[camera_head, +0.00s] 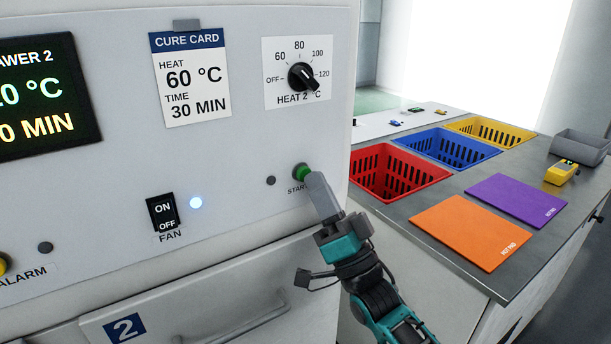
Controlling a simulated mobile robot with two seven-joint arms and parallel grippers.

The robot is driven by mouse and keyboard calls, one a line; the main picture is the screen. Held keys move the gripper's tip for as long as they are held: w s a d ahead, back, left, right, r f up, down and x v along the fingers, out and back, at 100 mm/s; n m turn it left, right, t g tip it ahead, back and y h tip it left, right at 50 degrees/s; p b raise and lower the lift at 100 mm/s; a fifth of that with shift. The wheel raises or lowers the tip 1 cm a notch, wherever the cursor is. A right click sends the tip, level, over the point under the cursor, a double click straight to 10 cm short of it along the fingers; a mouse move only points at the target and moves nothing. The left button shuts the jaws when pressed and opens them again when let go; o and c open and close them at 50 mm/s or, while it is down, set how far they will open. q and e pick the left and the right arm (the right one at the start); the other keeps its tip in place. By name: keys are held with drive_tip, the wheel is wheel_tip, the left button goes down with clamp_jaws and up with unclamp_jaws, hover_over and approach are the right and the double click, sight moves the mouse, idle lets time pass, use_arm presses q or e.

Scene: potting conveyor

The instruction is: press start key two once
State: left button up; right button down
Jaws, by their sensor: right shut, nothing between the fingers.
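The green start key (301,171) is a round button on the white oven panel, with a partly hidden "START" label below it. My right gripper (312,180) is shut and empty, its grey fingertips at the lower right edge of the key. The fingertips overlap the key in the picture; I cannot tell whether they touch or push it. A dark unlit indicator (271,180) sits just left of the key. Drawer 2 (200,305), with a blue "2" plate, is below the panel. My left gripper is not in view.
The panel also holds a heat knob (301,77), a cure card (190,78), a fan switch (162,211) beside a lit lamp (196,202), and a display (40,98). At right, a counter holds red (398,172), blue (452,147) and yellow (492,132) baskets and two mats (470,231).

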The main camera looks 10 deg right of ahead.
drive_tip(key=shift+w+a, duration=0.2)
drive_tip(key=shift+w, duration=0.2)
idle(0.8)
drive_tip(key=shift+s+d, duration=0.35)
drive_tip(key=shift+s, duration=0.45)
drive_tip(key=shift+p, duration=0.3)
drive_tip(key=s, duration=0.1)
drive_tip(key=s+d+p, duration=0.1)
drive_tip(key=s, duration=0.1)
drive_tip(key=s+p, duration=0.1)
drive_tip(key=shift+s+d, duration=0.35)
